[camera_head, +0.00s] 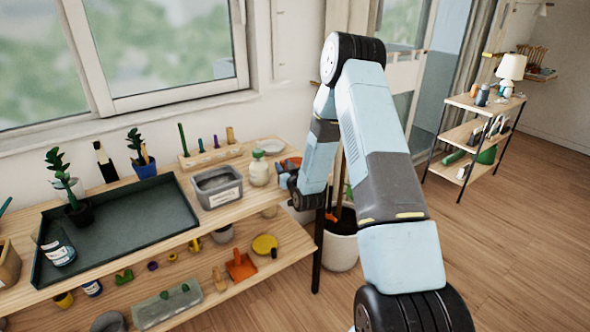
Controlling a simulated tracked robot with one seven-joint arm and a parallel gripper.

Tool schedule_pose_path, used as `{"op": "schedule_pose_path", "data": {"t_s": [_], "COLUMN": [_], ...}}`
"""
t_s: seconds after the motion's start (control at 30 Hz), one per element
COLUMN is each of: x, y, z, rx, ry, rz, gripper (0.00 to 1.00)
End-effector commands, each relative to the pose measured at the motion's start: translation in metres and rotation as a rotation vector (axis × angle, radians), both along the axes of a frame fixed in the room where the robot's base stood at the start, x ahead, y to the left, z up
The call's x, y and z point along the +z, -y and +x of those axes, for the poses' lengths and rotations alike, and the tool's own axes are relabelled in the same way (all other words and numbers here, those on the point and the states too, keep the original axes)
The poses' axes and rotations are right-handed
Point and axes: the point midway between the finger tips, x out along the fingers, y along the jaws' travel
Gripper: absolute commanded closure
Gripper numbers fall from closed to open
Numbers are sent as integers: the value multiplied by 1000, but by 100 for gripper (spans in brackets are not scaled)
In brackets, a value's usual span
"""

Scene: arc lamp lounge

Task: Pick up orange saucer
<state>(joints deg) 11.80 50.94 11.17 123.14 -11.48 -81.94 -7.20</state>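My gripper (287,181) is at the end of my arm, low over the right end of the wooden shelf's top board. Its fingers are small, dark and partly hidden by the wrist, so I cannot tell whether they are open or shut. An orange-red item (291,161), which may be the orange saucer, shows right beside the gripper and is partly covered by my arm. I cannot tell whether they touch. A yellow round dish (264,244) lies on the lower board, with an orange dustpan-like piece (241,267) to its left.
A white saucer (271,146), a pale round jar (259,170) and a grey bin (217,187) stand left of my gripper. A dark tray (140,212) with plants is farther left. A white plant pot (341,246) stands on the floor right of the shelf.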

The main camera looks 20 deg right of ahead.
Motion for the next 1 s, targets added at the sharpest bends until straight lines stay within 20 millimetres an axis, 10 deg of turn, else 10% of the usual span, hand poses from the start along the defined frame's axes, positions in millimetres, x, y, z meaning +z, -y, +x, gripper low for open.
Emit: {"op": "schedule_pose_path", "data": {"t_s": [0.33, 1.0], "x": [0, 21], "y": [0, 0], "z": [0, 0], "rx": [0, 0], "ry": [0, 3], "rz": [0, -1], "gripper": [99, 100]}}
